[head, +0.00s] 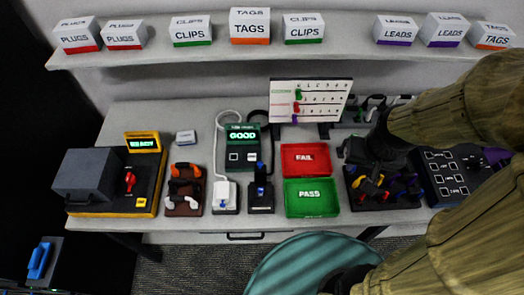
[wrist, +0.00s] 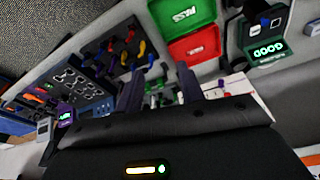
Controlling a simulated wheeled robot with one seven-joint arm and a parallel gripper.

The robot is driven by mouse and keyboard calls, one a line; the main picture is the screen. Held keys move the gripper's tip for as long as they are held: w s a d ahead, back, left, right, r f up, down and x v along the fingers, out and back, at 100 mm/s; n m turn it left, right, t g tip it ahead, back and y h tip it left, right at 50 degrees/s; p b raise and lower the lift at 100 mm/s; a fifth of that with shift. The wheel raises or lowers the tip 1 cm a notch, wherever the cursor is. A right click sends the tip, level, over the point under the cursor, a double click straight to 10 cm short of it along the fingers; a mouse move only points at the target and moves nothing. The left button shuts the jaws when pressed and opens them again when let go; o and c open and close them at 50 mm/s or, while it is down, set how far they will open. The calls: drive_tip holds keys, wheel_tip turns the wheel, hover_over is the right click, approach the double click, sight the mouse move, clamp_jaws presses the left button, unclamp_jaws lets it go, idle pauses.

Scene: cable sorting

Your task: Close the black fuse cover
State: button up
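A black unit (head: 261,197) stands near the table's front edge in the head view, with a blue upright part at its top. I take it to carry the black fuse cover, but the cover is too small to tell apart or to judge open or shut. A white unit (head: 224,194) with a white cable stands just left of it. My gripper (head: 374,170) is well to the right, over a dark tray of coloured leads (head: 385,203). In the wrist view my gripper (wrist: 159,88) has its two dark fingers apart with nothing held between them.
A red FAIL tray (head: 306,146) and green PASS tray (head: 311,211) lie between my gripper and the black unit. A tester reading GOOD (head: 243,160) stands behind it. A teal chair back (head: 300,268) is in front of the table. A pegboard (head: 311,87) stands behind.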

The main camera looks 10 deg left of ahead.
idle(0.3)
drive_tip(key=w+a+n+g+b, duration=0.1)
drive_tip(key=w+a, duration=0.2)
drive_tip(key=a, duration=1)
drive_tip(key=w+a+n+g+b, duration=0.1)
drive_tip(key=w+a, duration=0.3)
drive_tip(key=a, duration=0.9)
drive_tip(key=shift+n+g, duration=0.3)
